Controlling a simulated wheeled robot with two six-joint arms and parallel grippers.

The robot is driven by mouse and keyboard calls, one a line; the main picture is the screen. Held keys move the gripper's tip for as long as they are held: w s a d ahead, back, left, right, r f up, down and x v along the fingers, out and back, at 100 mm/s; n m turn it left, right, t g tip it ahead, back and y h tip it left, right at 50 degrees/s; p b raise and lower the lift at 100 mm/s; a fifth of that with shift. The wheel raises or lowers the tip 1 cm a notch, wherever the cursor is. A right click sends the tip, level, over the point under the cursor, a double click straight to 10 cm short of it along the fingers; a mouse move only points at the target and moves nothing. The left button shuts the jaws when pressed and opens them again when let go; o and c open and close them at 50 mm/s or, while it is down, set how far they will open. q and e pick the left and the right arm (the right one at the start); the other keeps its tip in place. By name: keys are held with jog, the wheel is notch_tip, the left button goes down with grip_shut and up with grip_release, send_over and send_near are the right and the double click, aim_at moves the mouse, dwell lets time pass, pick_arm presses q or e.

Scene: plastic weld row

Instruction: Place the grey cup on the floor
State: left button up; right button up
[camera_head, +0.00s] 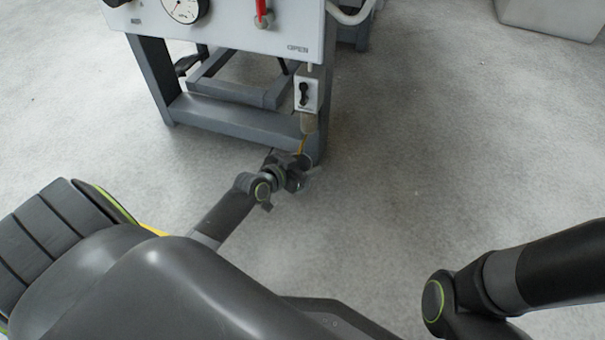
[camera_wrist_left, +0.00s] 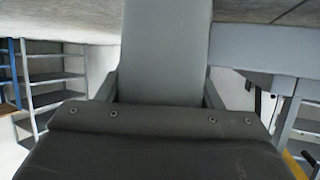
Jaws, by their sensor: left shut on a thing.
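My left gripper (camera_head: 299,172) is at the end of the arm coming in from the left, low beside the right front leg of the grey machine stand. It is shut on a smooth grey thing, which fills the upper middle of the left wrist view and looks like the grey cup (camera_wrist_left: 165,50). In the head view the cup is small and mostly hidden by the gripper, so its tilt cannot be told. I cannot tell whether it touches the floor (camera_head: 400,190). My right gripper is out of view.
The grey machine stand (camera_head: 235,122) with a gauge (camera_head: 184,8) and a small switch box (camera_head: 307,94) is right behind the left gripper. The floor to its right is clear. A pale box (camera_head: 550,16) stands at the far right. Shelving (camera_wrist_left: 52,85) shows in the left wrist view.

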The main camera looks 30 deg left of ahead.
pick_arm(q)
notch_tip(320, 180, down, 4)
jog(key=shift+s+r+b, duration=0.1)
jog(key=shift+r+b, duration=0.15)
jog(key=shift+b, duration=0.95)
jog(key=shift+r, duration=0.15)
jog(key=shift+f, duration=0.2)
jog(key=o, duration=1)
jog(key=shift+c, duration=0.2)
jog(key=shift+r, duration=0.15)
